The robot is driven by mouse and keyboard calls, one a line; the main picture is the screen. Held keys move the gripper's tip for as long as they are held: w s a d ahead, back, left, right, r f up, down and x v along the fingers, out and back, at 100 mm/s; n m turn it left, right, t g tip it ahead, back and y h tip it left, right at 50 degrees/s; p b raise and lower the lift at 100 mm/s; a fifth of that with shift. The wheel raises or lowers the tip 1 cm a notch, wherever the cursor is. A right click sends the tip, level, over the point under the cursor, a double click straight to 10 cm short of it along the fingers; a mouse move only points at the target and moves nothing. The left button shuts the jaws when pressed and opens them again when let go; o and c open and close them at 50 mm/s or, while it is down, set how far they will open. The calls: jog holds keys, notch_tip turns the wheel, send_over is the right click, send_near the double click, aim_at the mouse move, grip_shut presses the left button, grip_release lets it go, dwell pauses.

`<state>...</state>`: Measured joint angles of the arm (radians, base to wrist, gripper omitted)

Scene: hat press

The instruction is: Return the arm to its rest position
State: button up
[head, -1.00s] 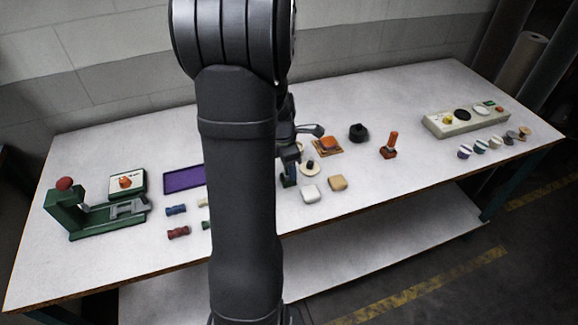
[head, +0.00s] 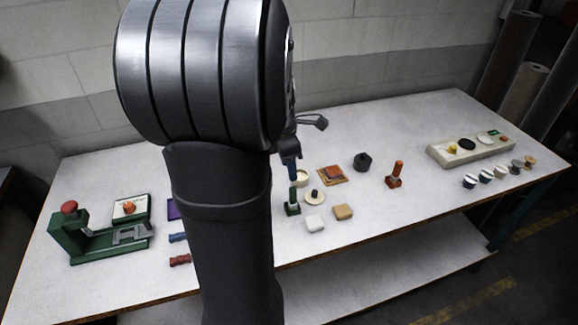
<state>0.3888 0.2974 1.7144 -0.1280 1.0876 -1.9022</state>
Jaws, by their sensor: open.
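My gripper (head: 306,126) shows only in part, at the right edge of my arm, above the back middle of the table (head: 345,270). One dark finger sticks out to the right, and my arm hides much of the rest. The gripper is open and appears clear of the tabletop. I see nothing held in it. My large upper arm joint and link fill the left middle of the view.
A green press with a red knob (head: 69,207) stands at the left. A green-based handle (head: 293,208), a white block (head: 315,223), a tan block (head: 343,212), a dark hat-like piece (head: 362,161) and an orange handle (head: 394,175) stand right of my arm. A pale tray (head: 466,153) lies farther right.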

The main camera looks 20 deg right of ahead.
aim_at(294, 188)
jog(key=f, duration=0.4)
jog(key=d+f, duration=0.1)
jog(key=f, duration=0.7)
jog(key=shift+d+f, duration=0.15)
jog(key=shift+d, duration=0.1)
notch_tip(294, 188, up, 3)
jog(key=shift+f, duration=0.2)
jog(key=shift+r, duration=0.85)
